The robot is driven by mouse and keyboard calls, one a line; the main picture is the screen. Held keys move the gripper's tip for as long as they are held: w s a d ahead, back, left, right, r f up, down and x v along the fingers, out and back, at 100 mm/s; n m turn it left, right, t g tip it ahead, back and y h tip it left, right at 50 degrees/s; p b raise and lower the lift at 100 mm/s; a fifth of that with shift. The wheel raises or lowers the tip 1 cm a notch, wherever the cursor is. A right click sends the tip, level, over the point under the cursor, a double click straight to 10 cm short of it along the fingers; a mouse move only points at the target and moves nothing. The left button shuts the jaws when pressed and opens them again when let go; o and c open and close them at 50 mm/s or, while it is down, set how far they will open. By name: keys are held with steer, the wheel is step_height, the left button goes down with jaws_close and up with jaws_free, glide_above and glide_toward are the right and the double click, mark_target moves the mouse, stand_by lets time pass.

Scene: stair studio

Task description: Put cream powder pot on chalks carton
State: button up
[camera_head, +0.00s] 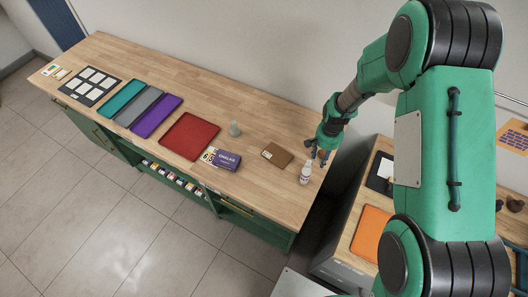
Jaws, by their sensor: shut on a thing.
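The chalks carton (228,161) is a purple box with white lettering. It lies on the wooden bench near the front edge, right of the red tray. A small whitish pot with a label (305,175), which I take for the cream powder pot, is upright near the bench's right end. My gripper (317,160) is above and against its top, shut on it. The fingertips are small here and partly hide the pot's top. I cannot tell whether its base touches the bench.
A red tray (190,136) lies left of the carton, and a grey-green vessel (234,129) stands behind it. A brown wallet-like thing (277,155) lies between carton and pot. Purple, grey and teal trays lie further left. An orange tray (370,233) lies on another table.

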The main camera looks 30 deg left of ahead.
mark_target(323, 153)
steer(key=shift+r, duration=0.1)
step_height(323, 153, up, 9)
steer(key=shift+r, duration=0.15)
steer(key=s+a+n+b, duration=0.1)
steer(key=s+a+b, duration=0.4)
steer(key=s+a, duration=2.05)
steer(key=shift+s+d+f, duration=0.2)
steer(key=shift+d+f, duration=0.1)
steer(key=shift+f, duration=0.6)
steer(key=shift+s+d+f, duration=0.25)
steer(key=shift+d+f, duration=0.1)
steer(key=shift+f, duration=0.6)
steer(key=shift+s+d+f, duration=0.2)
steer(key=shift+d+f, duration=0.1)
steer(key=shift+f, duration=0.6)
steer(key=shift+w, duration=0.1)
steer(key=w+a, duration=0.2)
steer(key=a, duration=0.2)
steer(key=w+a+f, duration=0.1)
steer(key=w+a, duration=0.2)
steer(key=a, duration=0.1)
steer(key=w+a, duration=0.3)
steer(key=a, duration=0.1)
steer(key=shift+w+a+f, duration=0.2)
steer(key=shift+w+a, duration=0.05)
